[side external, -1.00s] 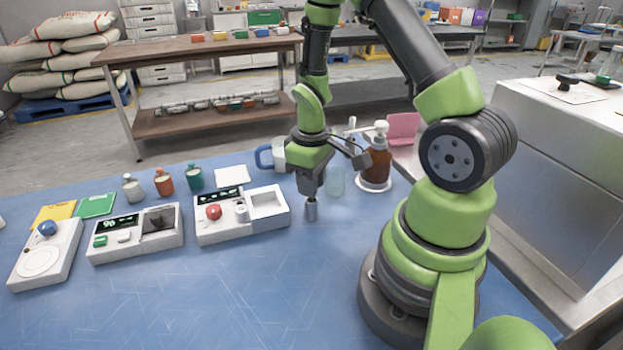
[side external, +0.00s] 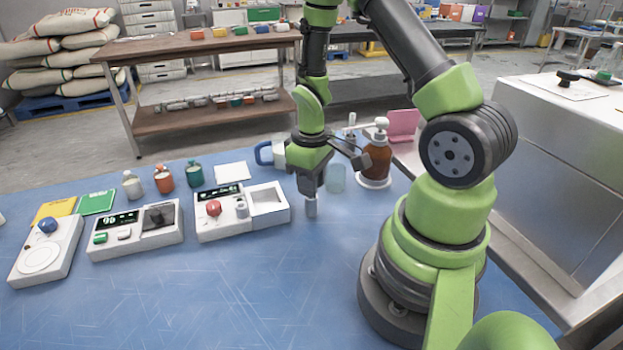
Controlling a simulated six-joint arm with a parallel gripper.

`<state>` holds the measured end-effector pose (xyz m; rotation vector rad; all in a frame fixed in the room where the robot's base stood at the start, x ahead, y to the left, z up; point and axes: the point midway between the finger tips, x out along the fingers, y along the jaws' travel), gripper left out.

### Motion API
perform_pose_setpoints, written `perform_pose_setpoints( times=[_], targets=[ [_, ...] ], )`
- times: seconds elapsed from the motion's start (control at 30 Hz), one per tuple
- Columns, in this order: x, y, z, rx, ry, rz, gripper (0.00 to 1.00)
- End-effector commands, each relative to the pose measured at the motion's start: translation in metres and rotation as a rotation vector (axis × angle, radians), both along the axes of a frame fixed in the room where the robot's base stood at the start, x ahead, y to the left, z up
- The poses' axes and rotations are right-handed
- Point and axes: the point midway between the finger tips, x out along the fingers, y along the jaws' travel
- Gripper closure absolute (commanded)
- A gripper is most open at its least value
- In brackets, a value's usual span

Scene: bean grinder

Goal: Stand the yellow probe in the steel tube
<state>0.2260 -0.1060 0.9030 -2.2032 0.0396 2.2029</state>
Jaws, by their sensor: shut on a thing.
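My gripper (side external: 311,193) points straight down over the blue table, right of the white grinder box. Its jaws are shut, and the thing between them is hidden by the fingers. A small grey metal cylinder, which looks like the steel tube (side external: 311,209), is upright directly below the fingertips. I cannot see a gap between the fingers and the cylinder's top. No yellow shows at the jaws, and the yellow probe is not seen lying on the table. I cannot tell how far anything reaches into the tube.
The white box with a red knob (side external: 213,208) stands close left of the gripper. A clear glass (side external: 336,178), an amber pump bottle (side external: 377,160) and a blue-handled jug (side external: 268,154) stand behind. The blue table (side external: 230,290) is bare in front.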

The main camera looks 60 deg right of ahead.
Motion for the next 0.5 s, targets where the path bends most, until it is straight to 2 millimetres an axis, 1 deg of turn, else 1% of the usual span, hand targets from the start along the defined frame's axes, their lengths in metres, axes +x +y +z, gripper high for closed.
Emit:
perform_pose_setpoints(
  times=[0.5],
  targets=[
    [0.0001, -0.0001, -0.0040, 0.000, -0.001, 0.000, 1.00]
  ],
)
